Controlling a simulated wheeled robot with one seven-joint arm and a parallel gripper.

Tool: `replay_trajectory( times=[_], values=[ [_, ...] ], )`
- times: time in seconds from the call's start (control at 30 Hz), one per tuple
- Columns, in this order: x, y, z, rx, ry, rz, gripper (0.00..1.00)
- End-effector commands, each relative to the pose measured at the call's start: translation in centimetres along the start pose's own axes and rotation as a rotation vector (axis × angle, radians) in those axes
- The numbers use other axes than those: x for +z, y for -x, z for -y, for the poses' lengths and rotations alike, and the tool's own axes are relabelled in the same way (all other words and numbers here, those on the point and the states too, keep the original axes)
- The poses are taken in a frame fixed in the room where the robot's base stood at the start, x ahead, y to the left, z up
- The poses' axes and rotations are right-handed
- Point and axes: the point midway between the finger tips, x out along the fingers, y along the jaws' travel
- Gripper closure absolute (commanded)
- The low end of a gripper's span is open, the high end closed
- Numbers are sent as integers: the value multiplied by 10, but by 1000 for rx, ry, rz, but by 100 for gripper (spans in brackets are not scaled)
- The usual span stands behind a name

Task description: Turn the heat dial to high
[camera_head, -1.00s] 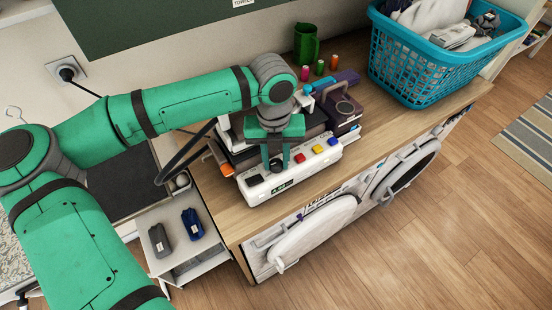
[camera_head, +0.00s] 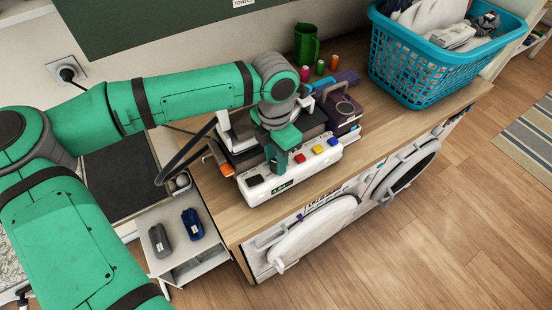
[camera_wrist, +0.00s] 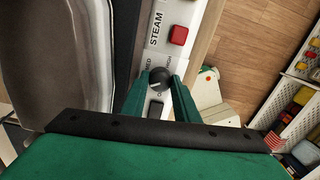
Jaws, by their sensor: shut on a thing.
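The heat dial (camera_wrist: 159,79) is a small dark round knob with a pale pointer line, on a white control panel (camera_wrist: 148,62). My gripper (camera_wrist: 160,84) is shut on the dial, with one green finger on each side of it. Part of a label reading "ED" shows left of the dial; the other dial markings are mostly hidden. In the head view my gripper (camera_head: 280,163) reaches down to the front of the white panel (camera_head: 262,189) and hides the dial there.
Red (camera_head: 300,158), blue and yellow buttons lie right of my gripper on the panel. A "STEAM" label and red button (camera_wrist: 178,35) are close to the dial. A blue basket (camera_head: 415,65) stands at the back right. The wooden top's front strip (camera_head: 340,172) is clear.

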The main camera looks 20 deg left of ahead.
Motion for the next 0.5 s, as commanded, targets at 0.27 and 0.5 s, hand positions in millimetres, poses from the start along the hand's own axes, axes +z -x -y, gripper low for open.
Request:
replay_trajectory(
  times=[0.27,0.5],
  values=[
    [1,1,0,2,-263,-5,95],
    [1,1,0,1,-490,-11,95]
  ],
)
